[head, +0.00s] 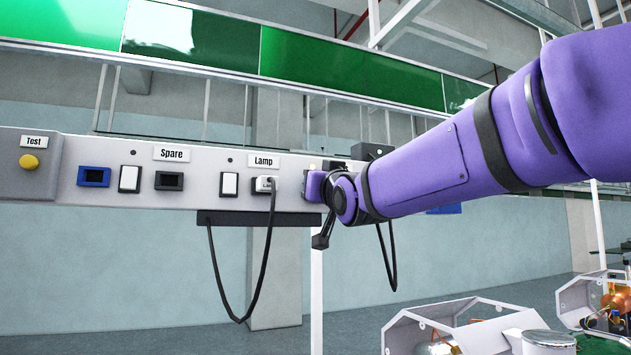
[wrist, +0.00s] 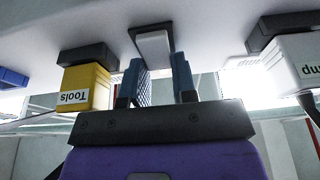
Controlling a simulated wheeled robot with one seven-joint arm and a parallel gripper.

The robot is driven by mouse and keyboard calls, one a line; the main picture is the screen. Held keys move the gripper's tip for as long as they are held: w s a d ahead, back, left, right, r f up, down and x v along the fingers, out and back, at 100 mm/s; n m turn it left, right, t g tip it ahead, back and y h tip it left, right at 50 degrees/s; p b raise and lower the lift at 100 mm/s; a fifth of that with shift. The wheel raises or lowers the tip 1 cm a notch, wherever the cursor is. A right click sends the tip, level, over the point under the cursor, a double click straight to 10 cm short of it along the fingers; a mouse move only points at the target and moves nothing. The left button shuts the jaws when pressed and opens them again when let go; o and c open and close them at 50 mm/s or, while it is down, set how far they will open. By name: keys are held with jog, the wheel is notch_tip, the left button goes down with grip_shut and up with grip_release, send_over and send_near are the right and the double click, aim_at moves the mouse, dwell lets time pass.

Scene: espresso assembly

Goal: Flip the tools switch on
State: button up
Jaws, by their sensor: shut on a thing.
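The tools switch (wrist: 153,45) is a white rocker in a dark frame on the panel, seen upside down in the wrist view. It sits beside the yellow plug labelled Tools (wrist: 85,88). My gripper (wrist: 158,65) reaches up to it, its two blue fingers shut on the white rocker from either side. In the head view my gripper (head: 316,186) is at the panel just right of the Lamp plug (head: 265,184), and my wrist hides the tools switch. I cannot tell which way the rocker is tilted.
The Lamp plug also shows at the right of the wrist view (wrist: 297,65). Left of it on the panel are the lamp switch (head: 229,184), the spare switch (head: 130,179) and a yellow Test button (head: 30,161). Black cables (head: 262,265) hang below. Open-framed machines (head: 470,325) stand at the lower right.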

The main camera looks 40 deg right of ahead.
jog(key=shift+t, duration=0.3)
jog(key=o, duration=0.9)
jog(key=shift+s+f, duration=0.1)
jog(key=v, duration=1)
jog(key=shift+s+a+f, duration=0.15)
jog(key=shift+s, duration=0.15)
